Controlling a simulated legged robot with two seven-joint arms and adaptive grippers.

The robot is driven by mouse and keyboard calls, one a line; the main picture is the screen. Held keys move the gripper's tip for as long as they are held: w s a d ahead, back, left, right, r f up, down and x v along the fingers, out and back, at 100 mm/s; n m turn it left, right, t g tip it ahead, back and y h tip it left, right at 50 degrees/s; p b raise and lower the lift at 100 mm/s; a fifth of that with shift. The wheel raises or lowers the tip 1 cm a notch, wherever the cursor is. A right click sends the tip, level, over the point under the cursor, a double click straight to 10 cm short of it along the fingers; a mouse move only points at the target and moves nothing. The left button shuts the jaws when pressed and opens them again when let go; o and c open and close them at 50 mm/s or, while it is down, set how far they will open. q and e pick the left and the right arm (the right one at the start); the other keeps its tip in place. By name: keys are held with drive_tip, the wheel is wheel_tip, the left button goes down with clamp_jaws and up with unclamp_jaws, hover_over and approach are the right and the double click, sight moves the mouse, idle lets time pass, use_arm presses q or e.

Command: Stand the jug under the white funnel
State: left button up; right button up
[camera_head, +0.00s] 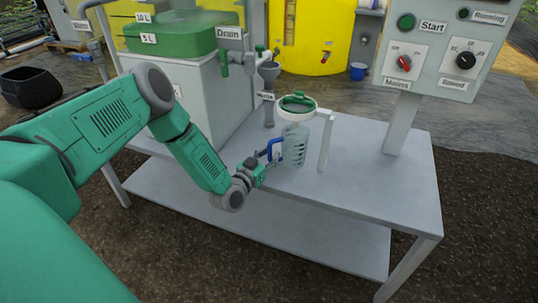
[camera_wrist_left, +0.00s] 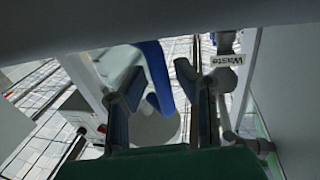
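The clear jug (camera_head: 295,150) with a blue handle (camera_head: 273,149) stands upright on the grey bench, directly below the white funnel (camera_head: 297,112). The funnel is a white ring with green in its top, held by a white bracket, and it hides the jug's top. My left gripper (camera_head: 262,166) is at the handle, on the jug's left. In the left wrist view its fingers (camera_wrist_left: 158,95) are apart, with the blue handle (camera_wrist_left: 156,72) between them and a gap at the right finger. My right gripper is not in view.
A grey waste funnel (camera_head: 269,72) stands behind and left of the jug. A white cabinet with a green tank (camera_head: 175,38) and Drain valve is at the left. A control panel on a post (camera_head: 402,125) rises at the right. The bench's front right (camera_head: 390,195) is clear.

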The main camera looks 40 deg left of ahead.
use_arm(q)
drive_tip(key=s+p, duration=0.2)
drive_tip(key=s, duration=0.9)
drive_tip(key=s+d+f+m+g+h, duration=0.1)
drive_tip(key=s+d+f+g+h, duration=0.2)
drive_tip(key=d, duration=0.4)
drive_tip(key=s+d+f+g+h, duration=0.1)
drive_tip(key=s+d+f+g, duration=0.25)
drive_tip(key=d, duration=0.35)
drive_tip(key=s+a+g+y, duration=0.1)
drive_tip(key=s+g, duration=0.4)
drive_tip(key=s, duration=0.6)
drive_tip(key=s+a+r+g+y, duration=0.1)
drive_tip(key=s+g+y, duration=0.1)
drive_tip(key=s+g, duration=0.4)
drive_tip(key=s, duration=0.5)
drive_tip(key=shift+s+a+r, duration=0.15)
drive_tip(key=shift+s+r, duration=0.05)
drive_tip(key=shift+r, duration=0.1)
